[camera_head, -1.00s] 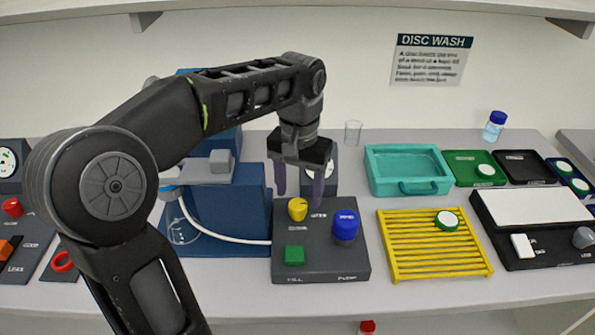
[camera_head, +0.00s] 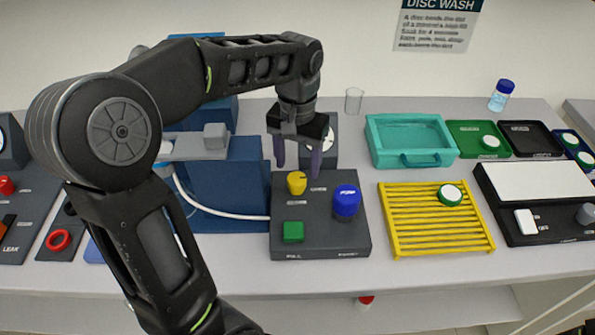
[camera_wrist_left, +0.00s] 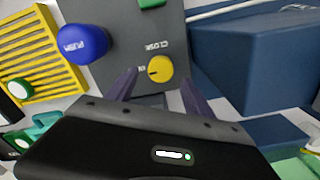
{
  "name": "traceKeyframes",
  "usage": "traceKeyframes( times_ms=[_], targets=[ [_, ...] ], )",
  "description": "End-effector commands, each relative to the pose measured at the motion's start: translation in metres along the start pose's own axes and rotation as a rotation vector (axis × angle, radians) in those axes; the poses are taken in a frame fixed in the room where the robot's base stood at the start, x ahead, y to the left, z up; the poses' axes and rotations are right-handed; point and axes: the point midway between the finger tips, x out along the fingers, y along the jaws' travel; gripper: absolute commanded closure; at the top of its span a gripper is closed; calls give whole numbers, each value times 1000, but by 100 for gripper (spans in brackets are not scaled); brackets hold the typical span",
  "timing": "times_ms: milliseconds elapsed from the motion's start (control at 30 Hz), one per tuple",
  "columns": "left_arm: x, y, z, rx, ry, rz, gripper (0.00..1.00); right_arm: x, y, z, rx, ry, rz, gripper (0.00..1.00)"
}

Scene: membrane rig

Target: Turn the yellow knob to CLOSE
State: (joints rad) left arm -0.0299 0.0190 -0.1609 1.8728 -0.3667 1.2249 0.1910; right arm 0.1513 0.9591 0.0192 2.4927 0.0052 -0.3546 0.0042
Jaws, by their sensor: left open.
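The yellow knob (camera_head: 297,183) stands on a dark grey panel (camera_head: 318,235), behind a green square button (camera_head: 293,231) and left of a blue push knob (camera_head: 346,201). In the left wrist view the yellow knob (camera_wrist_left: 160,69) shows a dark pointer mark, with the word CLOSE printed beside it. My left gripper (camera_head: 297,160) is open and empty, fingers pointing down, just behind and above the yellow knob. In the left wrist view its two fingertips (camera_wrist_left: 158,80) lie on either side of the knob, apart from it.
A blue block stand with a white tube (camera_head: 225,215) is left of the panel. A yellow rack (camera_head: 436,235) with a green-rimmed disc and a teal tray (camera_head: 408,160) are to the right. A gauge block stands behind the gripper.

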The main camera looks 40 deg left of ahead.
Motion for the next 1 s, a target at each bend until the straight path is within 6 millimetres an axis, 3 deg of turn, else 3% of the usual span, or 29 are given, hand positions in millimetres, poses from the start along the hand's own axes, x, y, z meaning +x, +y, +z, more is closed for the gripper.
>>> traceKeyframes(
  times_ms=[233,567,1000],
  targets=[
    [32,0,0,0,-2,0,39,-3,-1,0,1,-1,1,100],
    [37,0,0,0,0,0,39,-3,-1,0,1,-1,2,100],
    [37,0,0,0,0,1,74,-3,-1,0,1,-1,1,100]
  ],
)
